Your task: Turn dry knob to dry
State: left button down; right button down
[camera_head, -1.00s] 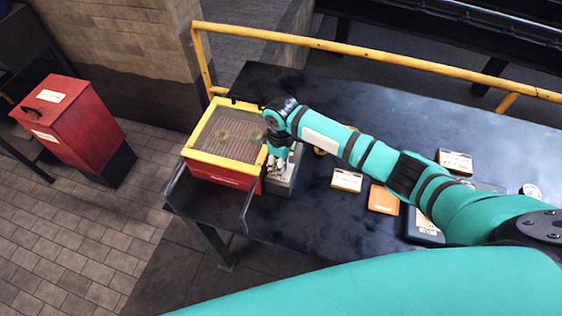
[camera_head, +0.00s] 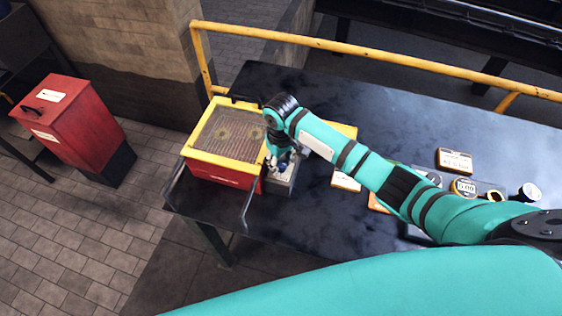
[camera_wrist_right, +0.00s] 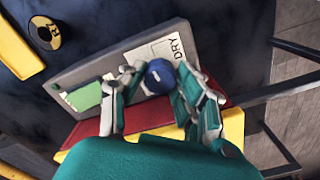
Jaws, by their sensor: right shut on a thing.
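The dry knob (camera_wrist_right: 160,76) is a round blue knob with a white mark. It sits on a grey control box beside a white label reading DRY (camera_wrist_right: 170,48) in the right wrist view. My right gripper (camera_wrist_right: 158,82) is shut on the knob, with a finger on either side of it. In the head view my right gripper (camera_head: 279,165) is low over the grey control box (camera_head: 283,187), next to the red box with a yellow-framed mesh lid (camera_head: 222,140). The knob is mostly hidden there. My left gripper is not in view.
The dark table (camera_head: 310,215) carries several labelled cards and tins, such as the round tin (camera_head: 463,188), at the right. A yellow rail (camera_head: 380,60) runs along the back. A red bin (camera_head: 75,125) stands at the left. A green screen (camera_wrist_right: 85,97) is on the control box.

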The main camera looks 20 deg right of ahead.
jog(key=c, duration=0.9)
grip_release()
jog(key=shift+c, duration=0.2)
